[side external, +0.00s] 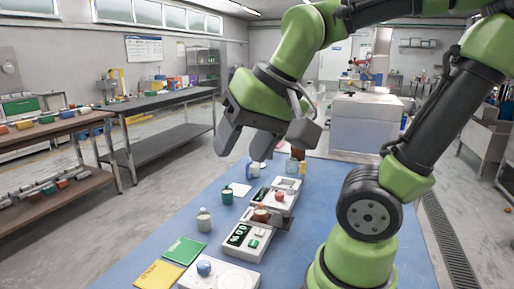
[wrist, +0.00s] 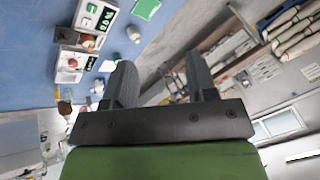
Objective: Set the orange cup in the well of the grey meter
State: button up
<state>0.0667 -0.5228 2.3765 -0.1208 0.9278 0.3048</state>
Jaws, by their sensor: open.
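A small orange-brown cup (side external: 261,214) stands among the light grey instruments on the blue table, and it also shows in the wrist view (wrist: 88,42). A light grey meter (side external: 229,248) with a dark display and a green button is right beside it. I cannot tell whether the cup is in a well or only next to one. My gripper (side external: 265,145) is high above the table, open and empty, well apart from the cup. In the wrist view its two fingers (wrist: 162,80) are spread, with nothing between them.
A second light instrument (side external: 285,207) with a red knob stands behind the cup. A green cup (side external: 227,196), a pale bottle (side external: 204,220), a green booklet (side external: 184,250) and a yellow booklet (side external: 158,274) are to the left. A blue knob (side external: 204,268) is at the front.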

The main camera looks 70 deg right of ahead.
jog(key=s+a+n, duration=0.1)
jog(key=n, duration=0.1)
jog(key=s+a+n+t+y, duration=0.1)
jog(key=s, duration=0.1)
jog(key=shift+a+r+n, duration=0.2)
jog(key=shift+a+n, duration=0.05)
jog(key=shift+n, duration=0.15)
dwell(1.5)
